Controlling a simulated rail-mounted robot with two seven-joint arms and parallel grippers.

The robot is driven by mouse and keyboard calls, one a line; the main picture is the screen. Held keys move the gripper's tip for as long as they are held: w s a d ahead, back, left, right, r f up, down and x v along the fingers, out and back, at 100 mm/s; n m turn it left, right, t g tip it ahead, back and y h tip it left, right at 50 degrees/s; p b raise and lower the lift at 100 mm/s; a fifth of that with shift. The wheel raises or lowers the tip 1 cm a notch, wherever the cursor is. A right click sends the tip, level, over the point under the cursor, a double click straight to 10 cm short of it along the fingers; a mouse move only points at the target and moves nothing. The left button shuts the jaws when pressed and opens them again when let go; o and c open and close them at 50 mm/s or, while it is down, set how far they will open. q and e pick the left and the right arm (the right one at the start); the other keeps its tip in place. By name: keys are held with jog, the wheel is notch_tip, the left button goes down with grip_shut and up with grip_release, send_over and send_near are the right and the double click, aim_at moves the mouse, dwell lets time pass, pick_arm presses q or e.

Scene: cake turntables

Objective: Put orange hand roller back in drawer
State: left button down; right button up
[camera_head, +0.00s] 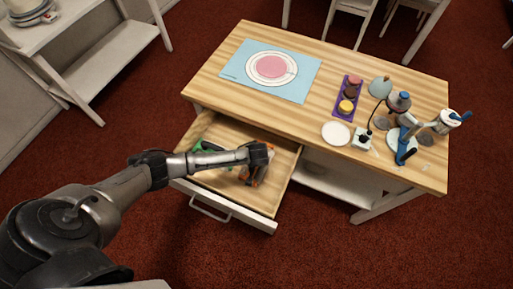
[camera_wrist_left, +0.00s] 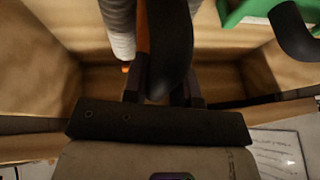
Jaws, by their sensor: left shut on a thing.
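The orange hand roller (camera_head: 257,181) is at the right part of the open drawer (camera_head: 228,205) in the head view, partly hidden by my left gripper (camera_head: 262,152). In the left wrist view my left gripper (camera_wrist_left: 162,92) is shut on its black handle (camera_wrist_left: 170,45). An orange strip and a pale roller show beside the handle. The roller is inside or just above the drawer; I cannot tell whether it touches the bottom. My right gripper is not in view.
A green-handled tool (camera_wrist_left: 245,10) lies at the drawer's left in the head view. The wooden table (camera_head: 215,100) above holds a blue mat (camera_head: 235,72), a purple tray (camera_head: 337,105), a white plate (camera_head: 336,134) and a blue-handled stand (camera_head: 405,145). The drawer's middle is partly covered by my arm.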

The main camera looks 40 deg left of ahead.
pick_arm(q)
jog(key=shift+w+a, duration=0.2)
jog(key=shift+w, duration=0.1)
jog(key=shift+w+a, duration=0.25)
jog(key=shift+w+a+f+b, duration=0.1)
jog(key=shift+w+a+b, duration=0.55)
jog(key=shift+w+a, duration=0.6)
jog(key=shift+f, duration=0.3)
jog(key=shift+s+d+f, duration=0.2)
jog(key=shift+d, duration=0.05)
jog(key=shift+a, duration=0.1)
jog(key=shift+w, duration=0.1)
jog(key=shift+f, duration=0.15)
